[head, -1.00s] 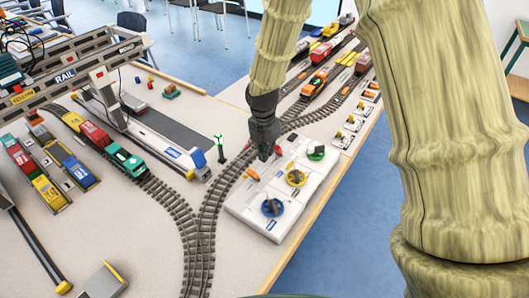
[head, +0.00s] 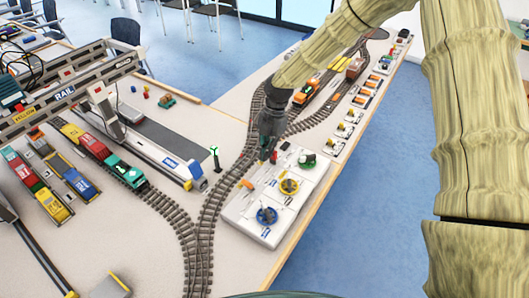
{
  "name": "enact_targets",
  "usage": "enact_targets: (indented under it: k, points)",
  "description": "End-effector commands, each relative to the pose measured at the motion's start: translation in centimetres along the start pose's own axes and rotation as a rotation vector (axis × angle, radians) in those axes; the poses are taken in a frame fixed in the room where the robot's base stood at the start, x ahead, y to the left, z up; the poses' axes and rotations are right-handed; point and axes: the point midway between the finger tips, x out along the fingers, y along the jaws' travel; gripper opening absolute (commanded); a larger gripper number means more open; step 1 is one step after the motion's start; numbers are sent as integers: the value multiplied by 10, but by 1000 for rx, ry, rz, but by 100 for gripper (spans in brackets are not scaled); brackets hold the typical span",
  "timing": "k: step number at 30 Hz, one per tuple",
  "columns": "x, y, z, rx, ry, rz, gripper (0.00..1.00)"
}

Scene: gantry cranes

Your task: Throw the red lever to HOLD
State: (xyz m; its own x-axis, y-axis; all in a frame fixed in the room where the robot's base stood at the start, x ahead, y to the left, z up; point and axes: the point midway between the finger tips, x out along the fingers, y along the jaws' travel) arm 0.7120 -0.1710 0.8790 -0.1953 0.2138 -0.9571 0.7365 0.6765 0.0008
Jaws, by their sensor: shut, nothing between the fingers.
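A white control panel (head: 238,209) lies near the table's right edge. It carries a blue dial (head: 267,215), a yellow dial (head: 290,186) and a green dial (head: 307,161). A small red part (head: 284,146), possibly the red lever, shows at the panel's far end, just right of my gripper. An orange handle (head: 248,184) sits on the panel's left side. My gripper (head: 265,154) is shut and empty, pointing down over the panel's far left part. It hides part of that end. I cannot tell whether it touches anything, and no HOLD marking is readable.
Curved train tracks (head: 207,220) run left of the panel, with a signal post (head: 215,158) beside them. A gantry crane (head: 65,95) stands over wagons at the left. Small switches (head: 345,130) line the table's right edge beyond the panel.

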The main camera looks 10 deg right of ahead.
Motion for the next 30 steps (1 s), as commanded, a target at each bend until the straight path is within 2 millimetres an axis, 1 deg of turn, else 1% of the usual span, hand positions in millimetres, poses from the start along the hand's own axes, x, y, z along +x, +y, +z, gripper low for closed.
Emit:
enact_targets:
  k: [5,11,22,30]
  points:
    - [-5,-2,9,7,95,4,0]
    - [-10,-10,23,18,203,8,0]
    - [-14,-9,21,15,203,6,0]
    - [-23,-9,18,14,203,5,0]
